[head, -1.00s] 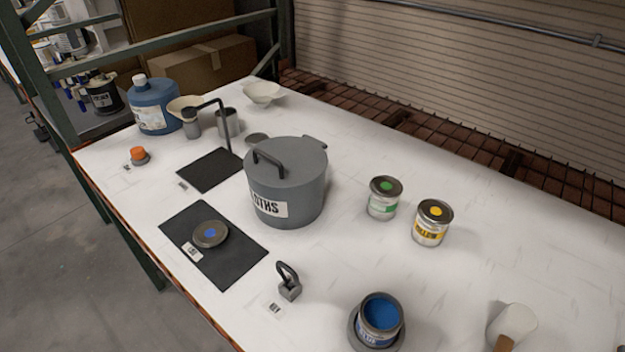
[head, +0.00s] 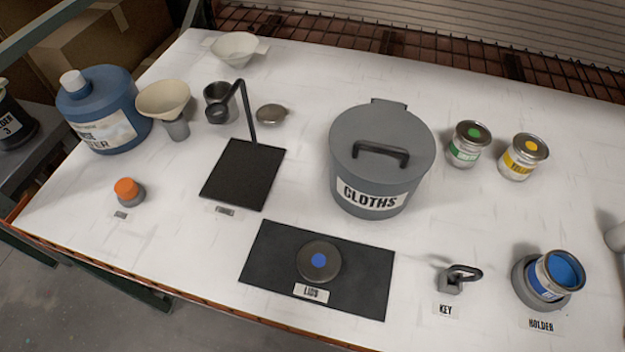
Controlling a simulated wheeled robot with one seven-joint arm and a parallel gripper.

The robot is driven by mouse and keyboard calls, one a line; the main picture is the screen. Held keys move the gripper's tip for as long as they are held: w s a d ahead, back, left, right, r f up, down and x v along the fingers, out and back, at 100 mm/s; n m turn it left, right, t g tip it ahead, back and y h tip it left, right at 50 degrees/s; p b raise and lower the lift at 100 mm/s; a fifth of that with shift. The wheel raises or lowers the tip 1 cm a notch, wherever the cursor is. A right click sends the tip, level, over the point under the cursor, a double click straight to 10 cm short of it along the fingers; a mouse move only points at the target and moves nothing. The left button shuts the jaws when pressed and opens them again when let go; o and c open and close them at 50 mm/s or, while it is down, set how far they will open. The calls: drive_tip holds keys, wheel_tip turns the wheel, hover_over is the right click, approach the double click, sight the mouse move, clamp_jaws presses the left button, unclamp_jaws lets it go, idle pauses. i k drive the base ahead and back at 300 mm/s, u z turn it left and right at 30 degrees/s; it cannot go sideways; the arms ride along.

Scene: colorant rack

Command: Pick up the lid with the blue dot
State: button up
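The lid with the blue dot (head: 319,262) is a round, dark grey disc with a blue spot at its centre. It lies flat on a black mat (head: 364,283) near the front edge of the table, just behind a label reading LIDS. The whole lid is visible and nothing covers it. My gripper does not show in the head view.
A grey CLOTHS bin (head: 380,150) stands behind the mat. An open blue paint can (head: 549,278) sits tilted in a holder at right, beside a key (head: 458,279). A black stand (head: 243,172) with an upright hook is at left.

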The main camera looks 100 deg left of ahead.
sight(318, 260)
drive_tip(key=k, duration=0.9)
drive_tip(key=u, duration=1.3)
